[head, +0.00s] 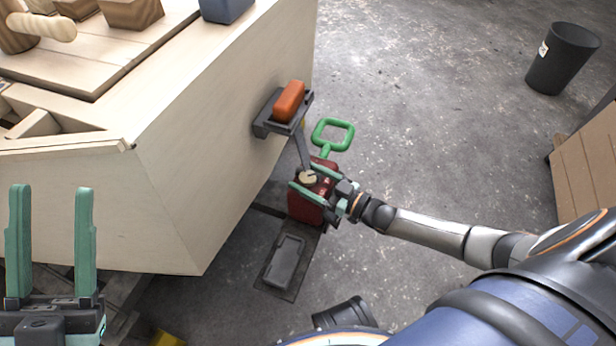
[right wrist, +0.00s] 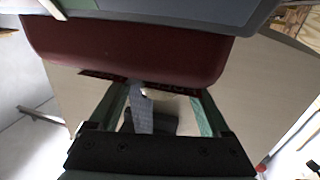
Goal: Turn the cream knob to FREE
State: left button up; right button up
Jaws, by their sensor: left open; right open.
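The cream knob (head: 308,177) is on top of a dark red box (head: 305,207) beside the pale plywood hull. My right gripper (head: 301,176) is open, with its green fingers either side of the knob. In the right wrist view, a small part of the cream knob (right wrist: 158,94) shows between the open fingers (right wrist: 165,90). I cannot tell whether they touch it. Small light marks on the box top are too small to read, so the knob's setting cannot be told. My left gripper (head: 52,192) is open and empty at the lower left, far from the box.
The plywood hull (head: 210,150) fills the left. A dark bracket with an orange grip (head: 289,101) juts from it above the box. A green loop handle (head: 333,134) stands behind the box. A black bin (head: 562,58) stands far right on open concrete floor.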

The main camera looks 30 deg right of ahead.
jog(key=p+v, duration=0.4)
jog(key=v, duration=0.8)
jog(key=shift+s+d, duration=0.2)
